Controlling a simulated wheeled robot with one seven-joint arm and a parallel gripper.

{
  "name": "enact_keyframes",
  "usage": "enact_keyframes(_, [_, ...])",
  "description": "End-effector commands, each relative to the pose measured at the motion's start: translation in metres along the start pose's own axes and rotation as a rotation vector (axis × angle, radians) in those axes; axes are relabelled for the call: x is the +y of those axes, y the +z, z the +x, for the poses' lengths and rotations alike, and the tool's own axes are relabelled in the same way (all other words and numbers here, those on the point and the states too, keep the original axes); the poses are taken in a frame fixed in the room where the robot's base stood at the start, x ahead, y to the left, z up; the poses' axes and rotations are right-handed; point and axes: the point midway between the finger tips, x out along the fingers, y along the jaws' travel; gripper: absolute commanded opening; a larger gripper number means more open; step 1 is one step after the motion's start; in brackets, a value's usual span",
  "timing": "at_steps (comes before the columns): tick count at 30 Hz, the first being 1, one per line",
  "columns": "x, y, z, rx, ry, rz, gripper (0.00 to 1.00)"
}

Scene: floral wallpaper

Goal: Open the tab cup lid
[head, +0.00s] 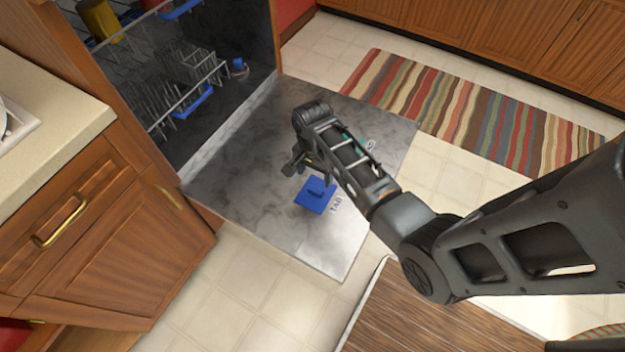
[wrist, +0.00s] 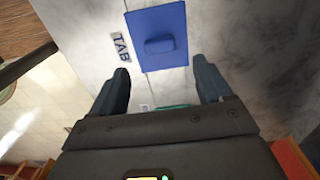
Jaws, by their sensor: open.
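The tab cup lid (head: 311,203) is a blue square lid with a small raised tab, set in the open dishwasher door beside the raised letters TAB (head: 336,204). In the wrist view the blue lid (wrist: 175,22) looks shut and flat, with its tab (wrist: 159,45) between and beyond my fingertips. My gripper (head: 296,166) is open and empty, over the door close to the lid. In the wrist view my gripper (wrist: 164,75) has its two dark fingers apart, one to each side of the tab's line. I cannot tell the exact height above the lid.
The dishwasher door (head: 240,180) lies lowered over the tiled floor. Its lower rack (head: 185,80) stands inside the dishwasher at the upper left. A wooden cabinet (head: 100,240) is at the left, and a striped rug (head: 470,110) lies behind my arm.

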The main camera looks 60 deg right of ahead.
Motion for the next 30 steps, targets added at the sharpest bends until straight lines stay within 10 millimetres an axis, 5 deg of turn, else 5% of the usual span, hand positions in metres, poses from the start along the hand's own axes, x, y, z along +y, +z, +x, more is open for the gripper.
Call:
enact_keyframes(15, [0.0, 0.0, 0.068, 0.0, 0.001, 0.0, 0.79])
enact_keyframes(27, [0.0, 0.0, 0.076, 0.001, -0.001, -0.001, 0.79])
enact_keyframes(30, [0.0, 0.0, 0.076, 0.001, -0.001, -0.001, 0.7])
